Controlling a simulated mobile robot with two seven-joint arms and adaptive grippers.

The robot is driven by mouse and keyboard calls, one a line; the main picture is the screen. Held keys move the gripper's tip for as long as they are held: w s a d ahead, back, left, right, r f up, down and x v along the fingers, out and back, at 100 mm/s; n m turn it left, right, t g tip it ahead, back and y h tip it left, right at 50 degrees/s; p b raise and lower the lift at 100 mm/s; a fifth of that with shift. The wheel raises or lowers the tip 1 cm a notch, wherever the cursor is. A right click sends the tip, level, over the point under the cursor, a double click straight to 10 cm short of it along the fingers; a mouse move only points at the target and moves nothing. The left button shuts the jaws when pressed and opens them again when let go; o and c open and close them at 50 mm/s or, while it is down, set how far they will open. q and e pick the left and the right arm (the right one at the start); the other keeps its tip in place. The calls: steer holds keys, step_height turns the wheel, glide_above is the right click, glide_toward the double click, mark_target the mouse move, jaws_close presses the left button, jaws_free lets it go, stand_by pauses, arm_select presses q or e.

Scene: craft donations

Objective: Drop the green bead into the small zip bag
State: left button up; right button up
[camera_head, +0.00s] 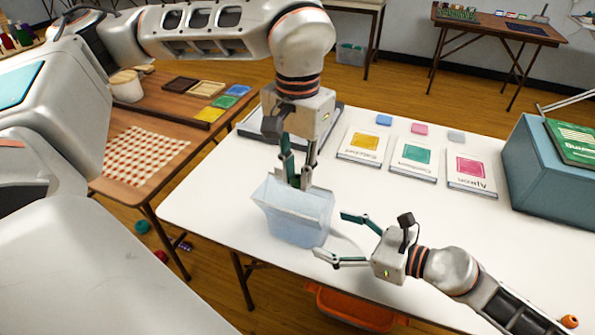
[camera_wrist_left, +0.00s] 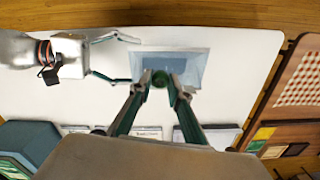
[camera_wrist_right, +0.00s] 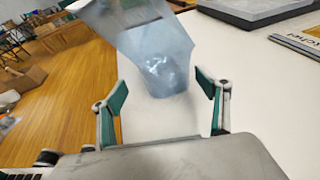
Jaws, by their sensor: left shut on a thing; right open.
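The small zip bag (camera_head: 293,216) is pale blue and translucent. It stands upright with its mouth open on the white table, near the front edge. My left gripper (camera_head: 300,182) points down at the bag's mouth. In the left wrist view its fingers are shut on the green bead (camera_wrist_left: 160,78), which is over the bag's opening (camera_wrist_left: 190,62). The bead is hidden in the head view. My right gripper (camera_head: 330,238) is open and empty, to the right of the bag. In the right wrist view the bag (camera_wrist_right: 160,60) is just beyond its spread fingers, apart from them.
Several labelled kits (camera_head: 365,145) lie at the back of the white table (camera_head: 400,215). A blue-grey box (camera_head: 545,175) with a green pack (camera_head: 575,140) stands at the right. An orange bin (camera_head: 355,308) is under the table's front edge.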

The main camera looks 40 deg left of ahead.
mark_target(299, 207)
steer(key=shift+x, duration=4.8)
steer(key=c, duration=0.7)
arm_select(q)
steer(key=shift+a, duration=0.4)
arm_select(e)
steer(key=shift+o, duration=0.2)
arm_select(q)
steer(key=shift+s+a, duration=0.1)
steer(key=shift+a, duration=0.25)
steer(key=shift+s+a+f, duration=0.1)
steer(key=shift+s+a, duration=0.05)
steer(key=shift+a, duration=0.5)
steer(key=shift+s+a+f, duration=0.1)
steer(key=shift+a, duration=0.55)
steer(key=shift+a, duration=0.35)
steer(key=shift+s+a, duration=0.25)
steer(key=shift+a, duration=0.75)
steer(key=shift+f, duration=0.15)
